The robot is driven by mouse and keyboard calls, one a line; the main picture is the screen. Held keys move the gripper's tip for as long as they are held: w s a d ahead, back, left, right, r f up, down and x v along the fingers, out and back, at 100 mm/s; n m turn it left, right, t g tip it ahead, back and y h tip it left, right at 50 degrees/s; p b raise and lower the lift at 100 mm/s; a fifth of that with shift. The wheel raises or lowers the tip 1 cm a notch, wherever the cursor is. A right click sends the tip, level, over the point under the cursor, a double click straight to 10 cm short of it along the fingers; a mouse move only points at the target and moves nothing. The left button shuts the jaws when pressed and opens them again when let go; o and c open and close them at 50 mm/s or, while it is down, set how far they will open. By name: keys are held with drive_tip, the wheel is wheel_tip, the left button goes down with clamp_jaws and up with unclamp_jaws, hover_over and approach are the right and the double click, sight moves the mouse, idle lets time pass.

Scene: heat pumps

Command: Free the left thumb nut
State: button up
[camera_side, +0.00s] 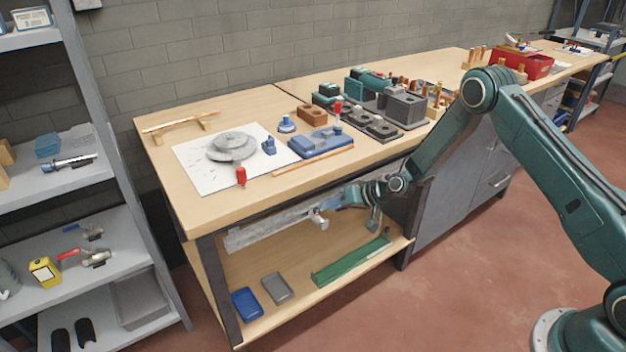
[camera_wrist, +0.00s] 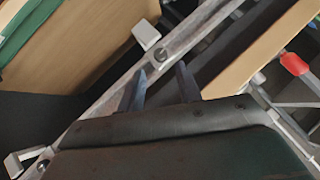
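A grey metal bar (camera_side: 265,230) runs along the front of the bench below its top. In the wrist view the bar (camera_wrist: 198,25) crosses diagonally and carries a dark round nut (camera_wrist: 160,55) and, at lower left, a second one (camera_wrist: 42,163). By its place along the bar, the upper one appears to be the left thumb nut. A pale block (camera_wrist: 146,34) sits beside it; the side view shows a similar block (camera_side: 321,223) below the bar. My gripper (camera_wrist: 161,69) is open, its two fingers apart just short of the upper nut, apparently empty. Contact is unclear.
The bench top (camera_side: 225,203) above carries a grey round part on white paper, a red-handled tool (camera_side: 241,176) and a blue fixture (camera_side: 320,141). The lower shelf holds a blue tray (camera_side: 247,304), a grey tray (camera_side: 278,288) and a green strip (camera_side: 350,262).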

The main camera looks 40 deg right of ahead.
sight(317, 211)
drive_tip(key=shift+x, duration=2.65)
drive_tip(key=c, duration=0.5)
